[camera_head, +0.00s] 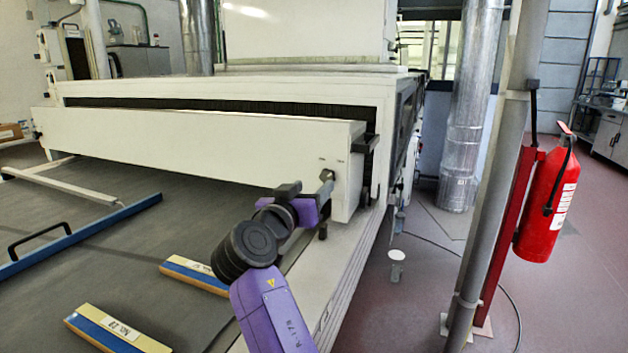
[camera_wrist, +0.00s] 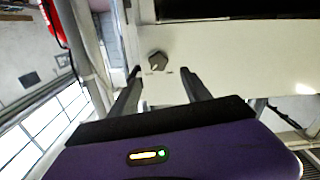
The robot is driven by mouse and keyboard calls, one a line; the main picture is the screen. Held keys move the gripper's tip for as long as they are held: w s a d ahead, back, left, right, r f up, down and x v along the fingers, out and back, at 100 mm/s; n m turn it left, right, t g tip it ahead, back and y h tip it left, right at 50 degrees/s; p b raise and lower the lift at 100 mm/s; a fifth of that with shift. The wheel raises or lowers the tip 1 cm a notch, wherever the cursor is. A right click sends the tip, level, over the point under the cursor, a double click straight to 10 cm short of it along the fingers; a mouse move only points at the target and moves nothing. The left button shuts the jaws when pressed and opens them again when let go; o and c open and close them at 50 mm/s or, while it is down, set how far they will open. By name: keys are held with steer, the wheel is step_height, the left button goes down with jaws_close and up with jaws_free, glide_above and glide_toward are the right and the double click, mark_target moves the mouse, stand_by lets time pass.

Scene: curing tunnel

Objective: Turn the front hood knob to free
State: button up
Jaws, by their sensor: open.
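The front hood (camera_head: 200,140) is a long white box across the tunnel mouth. Its grey knob (camera_head: 326,175) sits near the hood's right end, under two small marks too small to read. In the wrist view the dark grey knob (camera_wrist: 157,61) stands out from the white hood face (camera_wrist: 230,60), just beyond my fingertips and roughly between them. My gripper (camera_head: 309,188) is open and empty in front of the hood's right end. In the wrist view both dark fingers of my gripper (camera_wrist: 162,71) are spread apart. I cannot tell whether either finger touches the knob.
A metal post (camera_head: 500,170) and a red fire extinguisher (camera_head: 548,205) stand at the right. Floor beside the machine is mostly clear.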

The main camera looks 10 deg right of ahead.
mark_target(326, 176)
steer(key=x, duration=0.7)
steer(key=shift+w+d, duration=0.25)
steer(key=shift+d, duration=0.05)
jaws_close()
